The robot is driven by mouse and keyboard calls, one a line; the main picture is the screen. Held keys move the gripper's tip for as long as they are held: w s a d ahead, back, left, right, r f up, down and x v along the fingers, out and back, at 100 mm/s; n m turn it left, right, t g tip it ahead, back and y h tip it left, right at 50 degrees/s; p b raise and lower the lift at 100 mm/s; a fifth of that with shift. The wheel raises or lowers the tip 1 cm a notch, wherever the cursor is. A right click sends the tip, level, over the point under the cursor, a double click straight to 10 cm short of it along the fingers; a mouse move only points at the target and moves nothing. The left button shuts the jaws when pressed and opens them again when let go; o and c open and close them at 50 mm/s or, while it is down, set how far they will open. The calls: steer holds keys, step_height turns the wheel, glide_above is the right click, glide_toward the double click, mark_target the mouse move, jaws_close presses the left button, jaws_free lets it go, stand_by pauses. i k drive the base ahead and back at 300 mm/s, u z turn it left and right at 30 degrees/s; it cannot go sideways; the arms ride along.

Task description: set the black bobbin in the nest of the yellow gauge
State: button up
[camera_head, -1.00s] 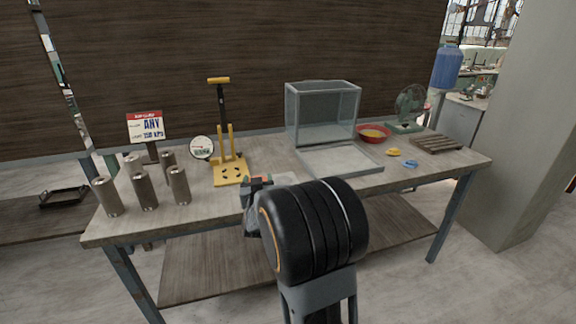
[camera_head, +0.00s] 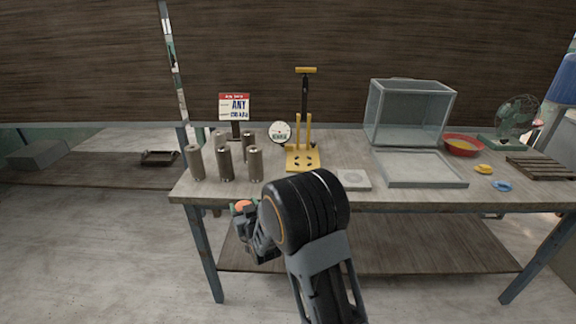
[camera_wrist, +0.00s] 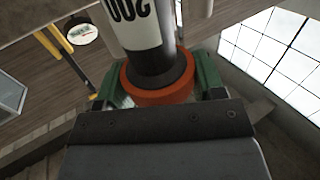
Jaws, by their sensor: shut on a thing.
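My gripper (camera_head: 243,208) is shut on the black bobbin, low in front of the table's near edge. In the wrist view its green fingers (camera_wrist: 160,85) clasp the bobbin (camera_wrist: 152,62). The bobbin has a dark section, an orange-red ring and a white part with "200" upside down; its far end is cut off. The yellow gauge (camera_head: 302,160) stands on the table, beyond and right of my gripper, apart from it. It has a base with dark spots, upright yellow posts and a black rod with a yellow handle. I cannot make out the nest clearly.
Several grey-brown cylinders (camera_head: 225,164) stand left of the gauge, with a sign (camera_head: 234,107) and a round dial (camera_head: 280,133) behind. A pale square plate (camera_head: 352,180), a clear-walled box (camera_head: 410,112) and a red bowl (camera_head: 463,143) lie to the right.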

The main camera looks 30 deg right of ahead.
mark_target(304, 161)
steer(key=u, duration=3.3)
steer(key=k, duration=1.75)
steer(key=z, duration=0.95)
